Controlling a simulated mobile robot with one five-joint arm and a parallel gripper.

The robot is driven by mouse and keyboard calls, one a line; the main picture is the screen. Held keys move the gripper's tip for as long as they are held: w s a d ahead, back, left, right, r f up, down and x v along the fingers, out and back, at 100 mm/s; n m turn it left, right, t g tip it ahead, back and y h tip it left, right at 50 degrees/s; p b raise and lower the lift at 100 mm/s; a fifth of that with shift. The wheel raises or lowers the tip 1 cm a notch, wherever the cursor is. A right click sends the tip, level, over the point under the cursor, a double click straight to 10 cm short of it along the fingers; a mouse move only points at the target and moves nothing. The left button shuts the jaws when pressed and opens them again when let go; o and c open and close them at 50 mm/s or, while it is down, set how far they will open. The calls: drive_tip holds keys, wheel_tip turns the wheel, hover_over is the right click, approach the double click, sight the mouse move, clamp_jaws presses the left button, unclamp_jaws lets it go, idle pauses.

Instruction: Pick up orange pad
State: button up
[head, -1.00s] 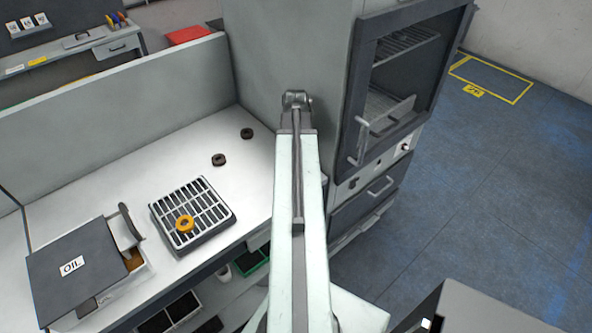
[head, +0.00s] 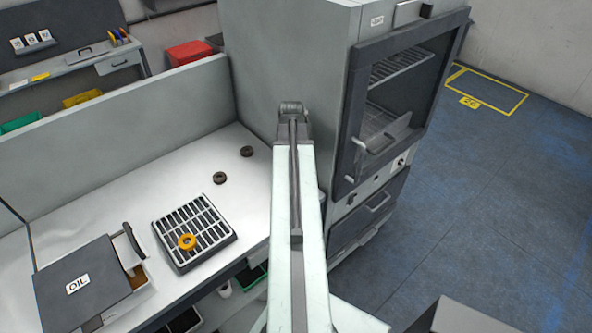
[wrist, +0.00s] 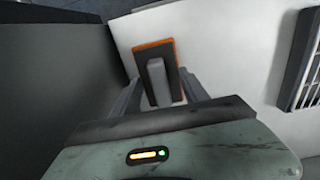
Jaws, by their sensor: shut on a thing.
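The orange pad (wrist: 145,48) shows in the wrist view as a dark plate with an orange rim and a light grey block on its near side. My gripper (wrist: 158,86) has a finger on either side of this block and is shut on the pad. The pad is in front of a white surface. In the head view my arm (head: 298,220) stands in the middle, and I cannot make out the gripper or the pad there.
A box with a dark lid marked OIL (head: 82,285) stands at the left of the white table (head: 130,195). Beside it is a slatted tray (head: 219,212) with a yellow-orange ring (head: 187,236). Two dark rings (head: 220,178) lie behind. An oven cabinet (head: 285,50) stands beyond.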

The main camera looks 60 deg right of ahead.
drive_tip(key=w+a+r+p, duration=0.1)
drive_tip(key=w+a, duration=0.8)
drive_tip(key=a, duration=0.2)
drive_tip(key=shift+w+a, duration=0.4)
